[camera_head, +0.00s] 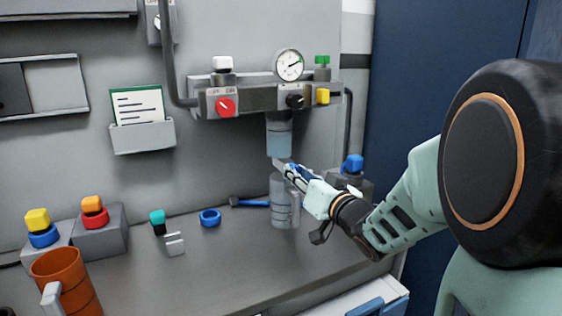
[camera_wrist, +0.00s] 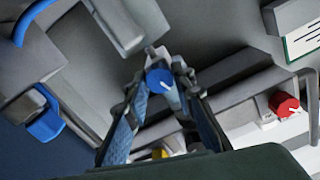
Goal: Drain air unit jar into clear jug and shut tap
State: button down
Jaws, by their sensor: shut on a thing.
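The air unit jar (camera_head: 279,141) hangs under the grey air unit (camera_head: 255,100) on the back wall, with bluish liquid showing in it. The clear jug (camera_head: 281,210) stands upright on the bench below the jar; its liquid level is unclear. My gripper (camera_head: 287,170) reaches in from the right, between the jar's bottom and the jug's top. In the wrist view my gripper (camera_wrist: 158,76) is shut on a round blue tap knob (camera_wrist: 160,82) with a white mark. The tap is mostly hidden in the head view.
The unit carries a red knob (camera_head: 225,106), a black knob (camera_head: 295,101) and a gauge (camera_head: 289,65). A blue-handled tool (camera_head: 252,203) and a blue ring (camera_head: 210,217) lie left of the jug. An orange mug (camera_head: 67,281) stands front left. The front middle bench is clear.

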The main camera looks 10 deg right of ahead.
jog(key=m+p, duration=0.5)
jog(key=m, duration=0.1)
jog(key=shift+r, duration=0.2)
jog(key=m+p, duration=0.4)
jog(key=m, duration=0.1)
jog(key=shift+f+m, duration=0.15)
jog(key=shift+m, duration=0.25)
jog(key=c, duration=1.6)
grip_release()
jog(key=shift+f, duration=0.1)
jog(key=v, duration=0.8)
